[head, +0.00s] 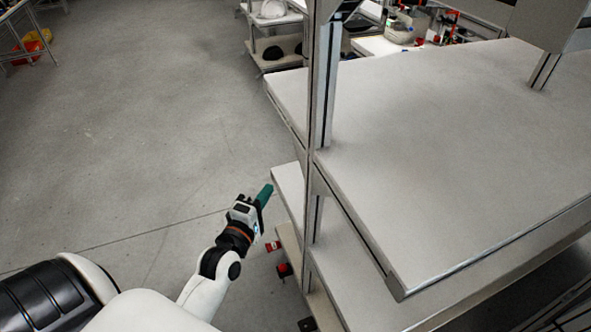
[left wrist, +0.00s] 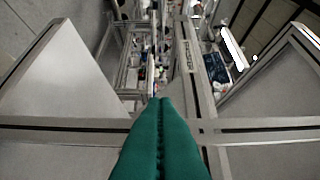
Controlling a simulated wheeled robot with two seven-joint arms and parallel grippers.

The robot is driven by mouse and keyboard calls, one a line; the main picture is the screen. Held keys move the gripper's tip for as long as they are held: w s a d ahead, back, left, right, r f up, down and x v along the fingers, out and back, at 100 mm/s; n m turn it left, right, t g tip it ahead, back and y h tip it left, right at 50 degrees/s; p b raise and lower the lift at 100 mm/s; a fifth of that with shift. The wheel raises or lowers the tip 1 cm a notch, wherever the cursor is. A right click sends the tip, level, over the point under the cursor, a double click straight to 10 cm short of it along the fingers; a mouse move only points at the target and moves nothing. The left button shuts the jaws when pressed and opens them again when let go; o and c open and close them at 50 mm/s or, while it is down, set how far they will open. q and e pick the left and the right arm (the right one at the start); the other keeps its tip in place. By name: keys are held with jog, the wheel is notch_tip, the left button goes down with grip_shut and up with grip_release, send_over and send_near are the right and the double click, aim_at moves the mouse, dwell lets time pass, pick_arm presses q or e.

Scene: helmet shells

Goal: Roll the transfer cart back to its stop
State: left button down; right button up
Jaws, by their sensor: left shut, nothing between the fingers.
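A metal-framed unit with pale grey shelves (head: 440,150) fills the right of the head view. Red and black parts show low at its left side, near the floor, so it may be the transfer cart; I cannot tell for sure. My left gripper (head: 266,192) has green fingers and is shut and empty. In the head view it appears just left of the unit's lower shelf (head: 290,187); I cannot tell whether they touch. In the left wrist view the green fingers (left wrist: 160,103) lie together before a metal frame bar (left wrist: 60,123). My right gripper is out of view.
Open grey floor (head: 150,130) lies to the left. A rack with a white helmet shell (head: 271,9) and dark shells (head: 272,53) stands at the back. Red and yellow items (head: 32,42) sit at the far left. An upright post (head: 318,90) rises beside the shelves.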

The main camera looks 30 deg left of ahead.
pick_arm(q)
send_near(300, 161)
jog(key=w+a, duration=0.2)
jog(key=a, duration=0.1)
jog(key=w+d, duration=0.1)
jog(key=w+p, duration=0.1)
jog(key=w, duration=0.1)
jog(key=shift+d, duration=0.4)
jog(key=shift+w+d, duration=0.25)
jog(key=shift+d, duration=0.05)
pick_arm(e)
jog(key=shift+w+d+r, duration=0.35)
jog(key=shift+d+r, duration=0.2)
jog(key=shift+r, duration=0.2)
pick_arm(q)
jog(key=shift+w, duration=0.2)
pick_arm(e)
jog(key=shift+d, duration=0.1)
